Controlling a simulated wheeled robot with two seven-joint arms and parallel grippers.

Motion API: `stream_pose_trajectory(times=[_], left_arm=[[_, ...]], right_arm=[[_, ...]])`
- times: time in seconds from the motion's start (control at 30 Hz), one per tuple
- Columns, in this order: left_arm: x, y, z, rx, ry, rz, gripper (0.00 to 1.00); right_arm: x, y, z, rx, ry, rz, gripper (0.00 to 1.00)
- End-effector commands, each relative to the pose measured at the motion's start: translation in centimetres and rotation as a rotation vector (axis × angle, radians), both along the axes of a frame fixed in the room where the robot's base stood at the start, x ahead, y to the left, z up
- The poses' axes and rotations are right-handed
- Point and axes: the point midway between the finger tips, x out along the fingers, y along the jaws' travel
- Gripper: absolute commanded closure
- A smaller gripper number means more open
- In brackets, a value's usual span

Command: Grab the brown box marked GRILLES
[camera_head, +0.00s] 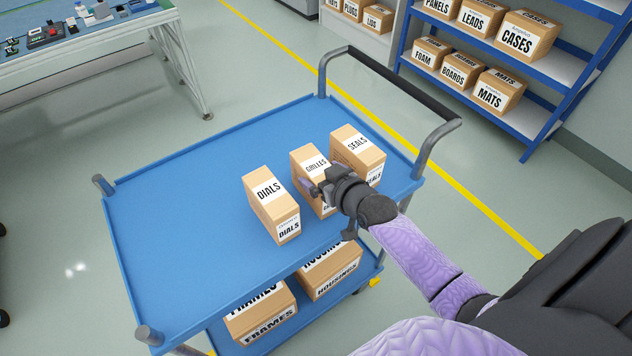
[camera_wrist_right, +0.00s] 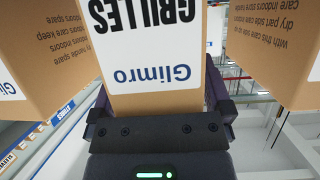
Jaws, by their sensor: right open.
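The brown GRILLES box (camera_head: 309,156) stands upright on the blue cart top between the DIALS box (camera_head: 268,195) and the SEALS box (camera_head: 357,145). My right gripper (camera_head: 318,188) is at the GRILLES box and hides part of its front. In the right wrist view, the GRILLES box (camera_wrist_right: 150,60) lies between the two dark fingers (camera_wrist_right: 160,100), which are open. I cannot tell whether the fingers touch its sides. My left gripper is not in view.
The blue cart (camera_head: 170,215) has bare room left of the boxes and a raised handle (camera_head: 400,85) at the back right. FRAMES (camera_head: 262,312) and HOUSINGS (camera_head: 330,272) boxes sit on its lower shelf. A blue rack (camera_head: 535,110) with several boxes stands at the upper right.

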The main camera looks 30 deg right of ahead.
Motion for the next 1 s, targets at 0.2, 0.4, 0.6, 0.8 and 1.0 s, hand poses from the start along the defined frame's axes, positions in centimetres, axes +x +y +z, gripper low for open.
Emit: stream_pose_trajectory(times=[0.2,0.4,0.6,0.8,1.0], left_arm=[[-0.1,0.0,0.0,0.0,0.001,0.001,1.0],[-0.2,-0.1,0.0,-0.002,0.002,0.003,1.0],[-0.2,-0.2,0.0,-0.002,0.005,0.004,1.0],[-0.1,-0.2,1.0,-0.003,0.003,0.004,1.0],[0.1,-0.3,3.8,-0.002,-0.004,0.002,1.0]], right_arm=[[0.0,0.0,0.0,0.0,0.0,0.0,0.36],[-0.1,0.0,0.0,0.0,0.0,0.0,0.78],[0.0,0.0,0.1,0.0,-0.002,-0.001,1.0],[0.0,0.0,1.7,-0.001,-0.004,-0.001,1.0],[0.0,0.0,7.4,-0.001,-0.007,-0.001,1.0]])
